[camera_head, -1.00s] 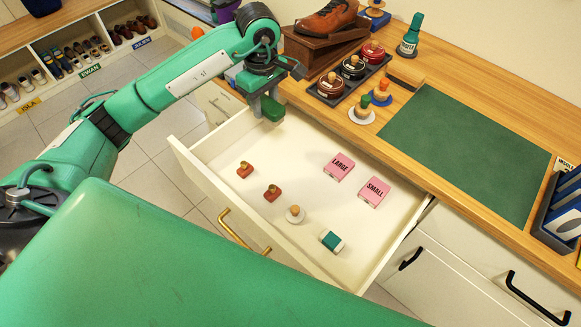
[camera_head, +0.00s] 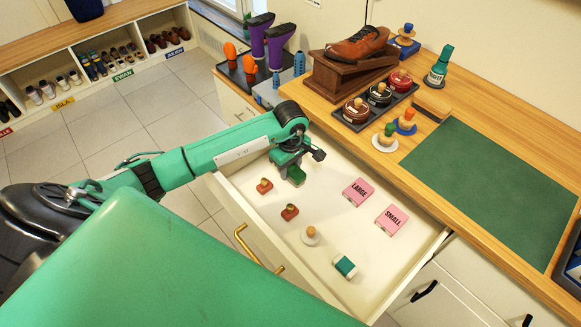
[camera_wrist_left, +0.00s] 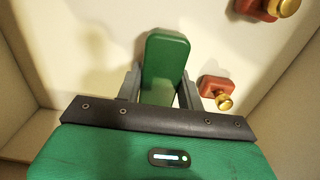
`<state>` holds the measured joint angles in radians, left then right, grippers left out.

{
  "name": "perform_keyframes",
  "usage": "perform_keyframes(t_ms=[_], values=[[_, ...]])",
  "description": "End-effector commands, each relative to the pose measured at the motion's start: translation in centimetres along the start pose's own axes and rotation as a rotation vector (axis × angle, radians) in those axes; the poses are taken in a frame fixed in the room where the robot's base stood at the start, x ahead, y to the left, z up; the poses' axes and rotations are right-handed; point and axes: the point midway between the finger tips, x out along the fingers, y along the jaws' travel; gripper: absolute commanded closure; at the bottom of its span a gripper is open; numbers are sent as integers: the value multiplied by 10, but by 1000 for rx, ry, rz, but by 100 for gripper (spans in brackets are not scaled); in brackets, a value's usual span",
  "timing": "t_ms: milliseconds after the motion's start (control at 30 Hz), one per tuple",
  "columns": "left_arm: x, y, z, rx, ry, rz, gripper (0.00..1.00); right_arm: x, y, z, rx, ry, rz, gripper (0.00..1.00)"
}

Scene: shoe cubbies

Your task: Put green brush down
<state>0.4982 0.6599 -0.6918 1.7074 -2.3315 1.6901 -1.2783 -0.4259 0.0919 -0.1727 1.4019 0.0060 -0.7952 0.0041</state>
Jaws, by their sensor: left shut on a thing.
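The green brush (camera_head: 296,176) is in the far left part of the open drawer (camera_head: 344,250). It also shows in the left wrist view (camera_wrist_left: 166,60) between two grey fingers. My left gripper (camera_head: 288,166) is shut on it and points down, low inside the drawer. I cannot tell whether the brush touches the drawer floor. My right gripper is in no view.
Polish tins (camera_head: 356,111) and a green mat (camera_head: 490,185) are on the counter.

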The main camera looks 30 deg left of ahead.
Motion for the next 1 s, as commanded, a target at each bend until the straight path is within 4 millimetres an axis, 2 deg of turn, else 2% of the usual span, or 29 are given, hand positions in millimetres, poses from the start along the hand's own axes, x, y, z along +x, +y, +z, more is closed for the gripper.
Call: perform_keyframes(t_ms=[333,467,500,600,1000], values=[[4,0,0,1,1,1,86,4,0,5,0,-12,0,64],[5,0,0,1,1,1,86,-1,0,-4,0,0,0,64],[5,0,0,1,1,0,60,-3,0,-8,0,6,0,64],[4,0,0,1,1,0,41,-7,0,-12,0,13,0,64],[2,0,0,1,0,0,40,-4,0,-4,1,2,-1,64]])
